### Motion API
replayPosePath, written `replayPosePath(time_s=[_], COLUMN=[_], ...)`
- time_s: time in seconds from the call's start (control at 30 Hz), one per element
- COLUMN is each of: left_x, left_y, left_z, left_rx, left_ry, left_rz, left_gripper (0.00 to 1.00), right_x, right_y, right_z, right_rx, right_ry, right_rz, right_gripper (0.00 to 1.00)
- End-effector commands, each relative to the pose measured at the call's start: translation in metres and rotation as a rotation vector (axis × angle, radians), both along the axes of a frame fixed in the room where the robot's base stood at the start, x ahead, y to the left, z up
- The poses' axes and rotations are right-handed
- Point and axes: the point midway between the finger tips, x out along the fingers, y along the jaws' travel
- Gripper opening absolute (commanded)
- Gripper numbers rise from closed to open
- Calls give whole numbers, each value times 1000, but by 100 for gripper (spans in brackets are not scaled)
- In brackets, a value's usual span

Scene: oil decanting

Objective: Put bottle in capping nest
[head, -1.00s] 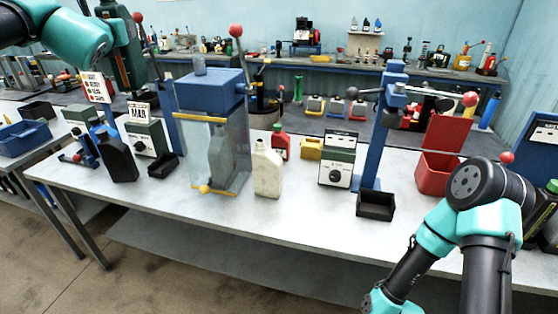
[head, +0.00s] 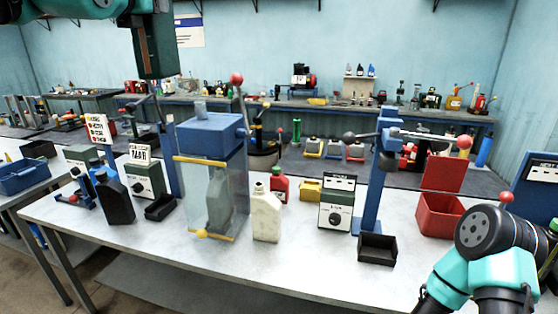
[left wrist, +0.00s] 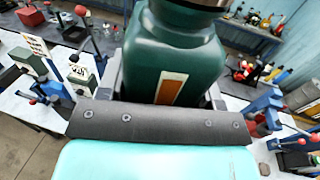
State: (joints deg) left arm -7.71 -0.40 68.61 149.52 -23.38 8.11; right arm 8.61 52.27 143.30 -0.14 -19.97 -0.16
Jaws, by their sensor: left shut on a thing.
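My left gripper (head: 138,14) is at the upper left of the head view, high above the bench. It is shut on a dark green bottle (head: 155,50), which also fills the upper middle of the left wrist view (left wrist: 172,62). The bottle has an orange and white label strip and looks roughly upright in the head view. A blue lever press (head: 372,190) stands on the bench at centre right. I cannot tell which fixture is the capping nest. My right gripper is out of view; only my right arm shows at the lower right.
A blue machine (head: 208,135) with clear guards encloses a grey bottle. A black bottle (head: 116,200), cream bottle (head: 266,215), control box (head: 338,205), black tray (head: 377,249) and red bin (head: 438,215) stand on the bench (head: 205,268). Its front strip is mostly clear.

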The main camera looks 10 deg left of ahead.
Motion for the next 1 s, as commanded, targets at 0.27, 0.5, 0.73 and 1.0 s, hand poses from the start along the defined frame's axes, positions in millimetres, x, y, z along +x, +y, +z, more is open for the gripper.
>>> replayPosePath(time_s=[0.27,0.5,0.73,1.0], left_x=[10,41,68,85], left_y=[-64,-125,-178,-211], left_z=[-6,-45,-91,-128], left_rx=[0,-2,2,1], left_ry=[0,-10,0,0], left_rz=[-99,-184,-252,-286], left_gripper=[0,0,0,0], right_x=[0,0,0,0], right_y=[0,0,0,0], right_z=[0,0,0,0], right_rx=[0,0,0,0], right_ry=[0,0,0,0], right_rz=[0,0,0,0], right_gripper=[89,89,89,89])
